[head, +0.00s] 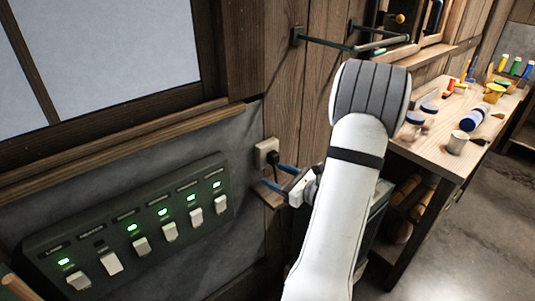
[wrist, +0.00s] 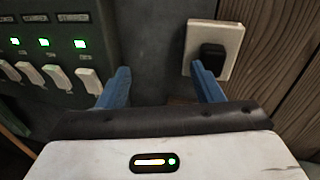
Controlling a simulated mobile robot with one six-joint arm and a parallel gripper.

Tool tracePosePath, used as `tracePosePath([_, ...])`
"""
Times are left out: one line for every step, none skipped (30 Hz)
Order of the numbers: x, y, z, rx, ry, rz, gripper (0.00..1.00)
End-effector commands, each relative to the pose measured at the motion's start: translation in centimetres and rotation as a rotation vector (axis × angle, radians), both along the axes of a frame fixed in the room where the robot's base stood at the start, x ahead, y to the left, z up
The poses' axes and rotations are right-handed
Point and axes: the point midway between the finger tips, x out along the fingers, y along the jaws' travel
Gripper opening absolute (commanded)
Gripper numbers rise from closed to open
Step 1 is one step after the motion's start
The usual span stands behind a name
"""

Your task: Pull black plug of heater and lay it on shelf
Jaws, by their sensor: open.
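The black plug (head: 274,157) sits in a cream wall socket (head: 262,150) on the wooden wall. In the wrist view the plug (wrist: 213,58) is right of centre, in its socket (wrist: 232,38). My gripper (head: 278,176) is open and empty, just in front of and below the socket. In the wrist view its blue fingers (wrist: 160,70) are spread. The right fingertip is close by the plug's lower left side, and the plug is not between the fingers. A small wooden shelf (head: 268,195) is under the socket, partly hidden by my gripper. I cannot make out the heater.
A dark switch panel (head: 95,235) with several white switches and green lights is on the wall to the left. A metal rail (head: 325,42) juts from the wall above. A workbench (head: 430,150) with jars and paints stands to the right.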

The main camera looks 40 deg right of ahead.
Motion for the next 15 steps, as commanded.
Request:
tracePosePath([-0.5,-1.9,-0.4,0.034,-0.009,-0.068,0.60])
tracePosePath([-0.8,-2.8,-0.6,0.050,-0.014,-0.101,0.60])
tracePosePath([-1.1,-3.8,-0.9,0.066,-0.021,-0.138,0.60])
tracePosePath([-1.2,-4.4,-1.0,0.077,-0.026,-0.161,0.60])
tracePosePath([-1.4,-4.9,-1.1,0.083,-0.030,-0.178,0.60])
tracePosePath([-1.6,-5.4,-1.2,0.092,-0.034,-0.197,0.60])
tracePosePath([-1.7,-5.6,-1.3,0.095,-0.036,-0.206,0.60])
tracePosePath([-1.7,-5.7,-1.3,0.098,-0.036,-0.211,0.60])
tracePosePath([-1.7,-5.9,-1.4,0.099,-0.037,-0.216,0.60])
tracePosePath([-1.7,-5.9,-1.4,0.099,-0.037,-0.217,0.60])
tracePosePath([-1.7,-5.9,-1.3,0.099,-0.038,-0.217,0.60])
tracePosePath([-1.7,-5.9,-1.3,0.099,-0.037,-0.216,0.60])
tracePosePath([-1.7,-5.8,-1.3,0.098,-0.038,-0.216,0.60])
tracePosePath([-1.7,-5.8,-1.3,0.098,-0.037,-0.215,0.60])
tracePosePath([-1.7,-5.8,-1.3,0.098,-0.037,-0.215,0.60])
